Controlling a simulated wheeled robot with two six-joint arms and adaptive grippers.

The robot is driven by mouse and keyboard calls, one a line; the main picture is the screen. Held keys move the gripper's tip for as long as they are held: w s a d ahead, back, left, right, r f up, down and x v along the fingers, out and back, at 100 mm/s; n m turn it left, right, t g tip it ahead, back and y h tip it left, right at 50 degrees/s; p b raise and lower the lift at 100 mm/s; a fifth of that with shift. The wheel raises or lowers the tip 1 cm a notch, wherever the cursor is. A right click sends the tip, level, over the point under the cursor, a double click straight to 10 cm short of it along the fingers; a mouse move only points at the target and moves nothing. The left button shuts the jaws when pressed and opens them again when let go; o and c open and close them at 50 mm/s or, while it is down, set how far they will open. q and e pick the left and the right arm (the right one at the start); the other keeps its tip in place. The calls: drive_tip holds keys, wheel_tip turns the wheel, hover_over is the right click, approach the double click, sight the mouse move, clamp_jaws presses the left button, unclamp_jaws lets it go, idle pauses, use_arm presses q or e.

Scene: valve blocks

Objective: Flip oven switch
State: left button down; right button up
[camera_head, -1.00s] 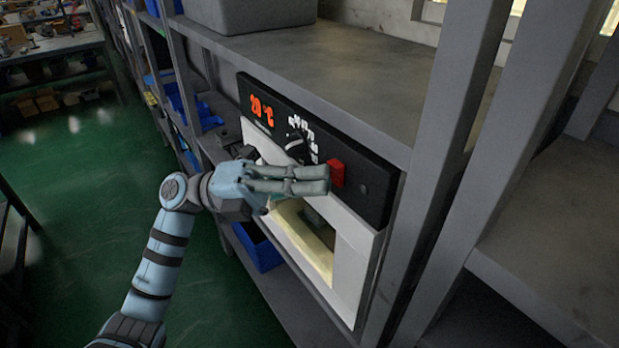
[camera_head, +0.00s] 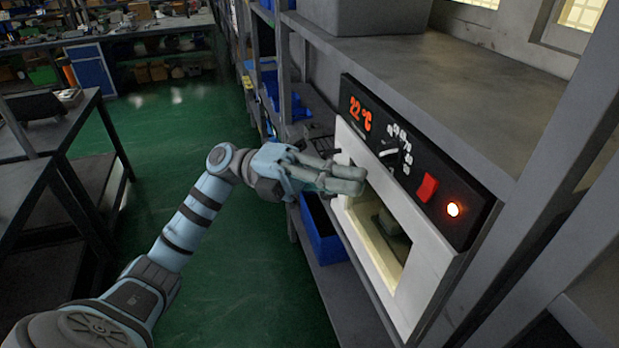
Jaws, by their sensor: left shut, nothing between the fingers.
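The oven has a white front (camera_head: 428,262) with a window and a black control panel (camera_head: 470,225) above it. The orange display (camera_head: 360,113) reads 22 °C. A dial (camera_head: 390,152) with white marks sits between display and switch. My left gripper (camera_head: 362,180) is shut and empty, in front of the oven's upper left part, left of the switch and apart from it. A dark object (camera_head: 392,226) shows through the window. My right gripper is not in view.
The oven sits in a grey metal shelf (camera_head: 420,75) with a grey bin (camera_head: 380,15) on top and uprights at the right. A blue bin (camera_head: 324,232) is below left. A dark table (camera_head: 50,150) stands at the left; green floor between is free.

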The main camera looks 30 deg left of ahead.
use_arm(q)
drive_tip(key=a+b, duration=0.1)
drive_tip(key=a, duration=0.4)
drive_tip(key=shift+w+f, duration=0.1)
drive_tip(key=shift+w, duration=0.1)
